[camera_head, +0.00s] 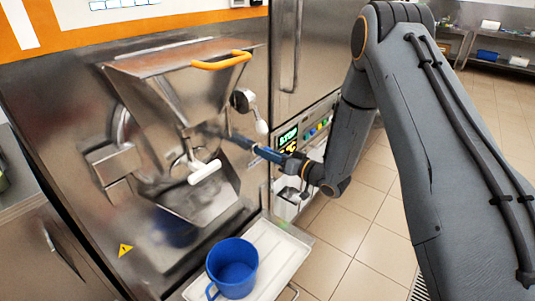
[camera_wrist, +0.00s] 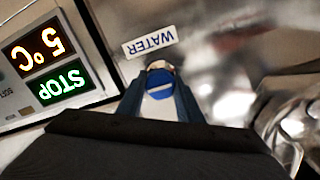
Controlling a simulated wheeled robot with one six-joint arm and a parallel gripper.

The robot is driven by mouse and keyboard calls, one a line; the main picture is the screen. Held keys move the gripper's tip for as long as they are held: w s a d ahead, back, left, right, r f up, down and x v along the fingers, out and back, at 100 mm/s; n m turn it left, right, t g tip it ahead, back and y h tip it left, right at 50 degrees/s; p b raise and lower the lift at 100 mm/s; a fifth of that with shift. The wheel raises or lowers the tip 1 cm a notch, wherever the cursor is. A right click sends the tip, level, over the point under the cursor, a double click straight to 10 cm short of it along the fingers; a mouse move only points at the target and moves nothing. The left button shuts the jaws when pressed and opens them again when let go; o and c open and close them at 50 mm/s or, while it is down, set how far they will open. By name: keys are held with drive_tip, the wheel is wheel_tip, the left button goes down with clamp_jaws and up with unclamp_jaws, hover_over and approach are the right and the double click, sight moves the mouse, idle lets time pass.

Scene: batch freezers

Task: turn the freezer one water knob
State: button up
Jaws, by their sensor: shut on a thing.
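The water knob (camera_wrist: 159,82) shows in the wrist view as a small blue and white knob just below an upside-down WATER label (camera_wrist: 150,42). My gripper (camera_wrist: 160,98) is shut on it, with one dark blue finger on each side. In the head view my gripper (camera_head: 236,139) reaches left from my arm to the front of the steel freezer (camera_head: 75,120). The knob cannot be made out there; the fingers hide it.
A steel hopper with an orange handle (camera_head: 222,62) and a white lever (camera_head: 204,172) are left of my gripper. A lit display (camera_head: 287,138) is close on its right. A blue jug (camera_head: 232,268) stands on a white tray (camera_head: 289,243) below. Tiled floor is open at right.

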drive_tip(key=o, duration=1)
drive_tip(key=shift+b+v, duration=0.9)
drive_tip(key=shift+v, duration=3.05)
drive_tip(key=s+d+r+m+g+h, duration=0.1)
drive_tip(key=s+d+m+g+h, duration=0.25)
drive_tip(key=d+h, duration=0.85)
drive_tip(key=s+r+g, duration=0.1)
drive_tip(key=s+g, duration=0.1)
drive_tip(key=s, duration=0.6)
drive_tip(key=s+d+r+g+h, duration=0.1)
drive_tip(key=s+g, duration=0.1)
drive_tip(key=s, duration=0.6)
drive_tip(key=s+d+r+m+g, duration=0.1)
drive_tip(key=s+g, duration=0.2)
drive_tip(key=s, duration=0.5)
drive_tip(key=shift+s+r+h, duration=0.25)
drive_tip(key=shift+s+h, duration=0.05)
drive_tip(key=shift+s, duration=0.05)
